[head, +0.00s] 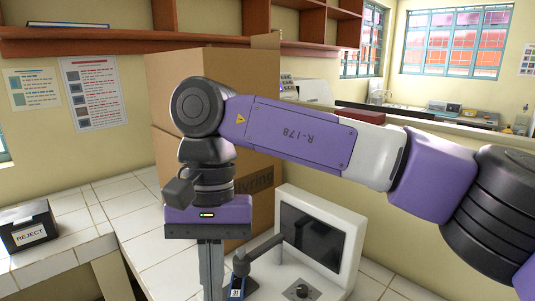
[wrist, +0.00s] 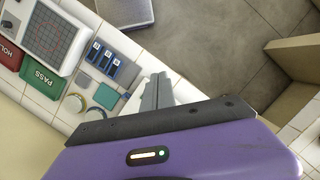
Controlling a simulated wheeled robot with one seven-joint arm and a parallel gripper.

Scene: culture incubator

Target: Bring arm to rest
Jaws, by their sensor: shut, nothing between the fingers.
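My gripper (head: 211,272) hangs from the purple arm in the head view, pointing down over the white tiled counter (head: 150,225). Its fingers are together with nothing between them; their tips run out of the bottom of that view. In the wrist view my gripper (wrist: 158,92) shows its fingers closed beside the counter edge, with the grey floor beyond. My arm stretches from the right side of the head view to the gripper, in front of the cardboard boxes (head: 210,62).
A white device with a dark screen (head: 310,243) stands close right of my gripper. A black REJECT box (head: 29,228) sits at left. The wrist view shows a green PASS tray (wrist: 42,78), a red tray (wrist: 8,57) and blue-topped items (wrist: 98,60) on the counter.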

